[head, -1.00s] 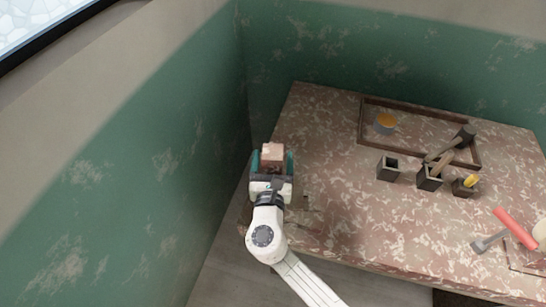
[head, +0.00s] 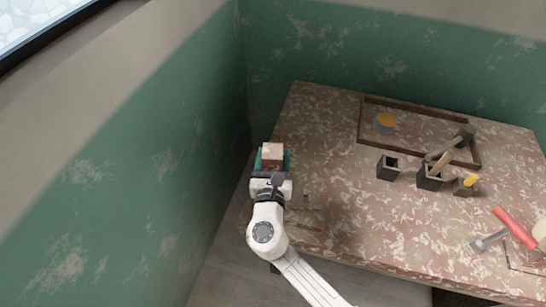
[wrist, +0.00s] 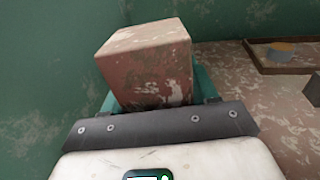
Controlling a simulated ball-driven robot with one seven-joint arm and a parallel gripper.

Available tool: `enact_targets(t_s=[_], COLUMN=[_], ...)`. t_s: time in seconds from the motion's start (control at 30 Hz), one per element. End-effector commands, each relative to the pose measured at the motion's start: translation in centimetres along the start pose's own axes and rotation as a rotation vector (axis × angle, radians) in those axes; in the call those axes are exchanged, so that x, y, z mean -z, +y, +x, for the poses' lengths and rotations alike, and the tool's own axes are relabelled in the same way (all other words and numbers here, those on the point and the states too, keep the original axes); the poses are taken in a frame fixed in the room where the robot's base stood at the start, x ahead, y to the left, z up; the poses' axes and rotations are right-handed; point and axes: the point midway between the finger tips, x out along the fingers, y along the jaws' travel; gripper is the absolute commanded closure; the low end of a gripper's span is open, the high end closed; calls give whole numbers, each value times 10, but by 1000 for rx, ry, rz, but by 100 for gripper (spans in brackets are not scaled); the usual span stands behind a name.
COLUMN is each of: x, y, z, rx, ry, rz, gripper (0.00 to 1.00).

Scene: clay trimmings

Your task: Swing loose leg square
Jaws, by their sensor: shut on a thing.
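My gripper (head: 272,160) is at the left edge of the mottled red-brown table (head: 350,215). Its teal fingers are shut on a squarish block (head: 273,152) with the same mottled red-brown finish. In the wrist view the block (wrist: 148,70) fills the space between the fingers, its pale worn top and two faces showing. The fingers are mostly hidden behind the block and the dark gripper plate. I cannot tell whether the block is joined to anything below.
A green wall (head: 120,170) stands close on the left. On the table are a shallow wooden frame (head: 361,128), an orange-topped round thing (head: 385,122), dark square holders (head: 388,169), a mallet (head: 465,133) and a red-handled tool (head: 515,228). The table's middle is clear.

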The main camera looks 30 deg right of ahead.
Motion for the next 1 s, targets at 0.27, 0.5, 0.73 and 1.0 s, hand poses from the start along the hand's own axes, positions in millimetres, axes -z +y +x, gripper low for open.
enact_targets(t_s=[0.27,0.5,0.73,1.0], x=[0,-1,-1,0], y=[0,0,-3,-4], z=[0,0,0,-1], rx=[4,114,226,245], ry=[0,-2,-1,0], rz=[0,3,1,0], gripper=[97,97,97,96])
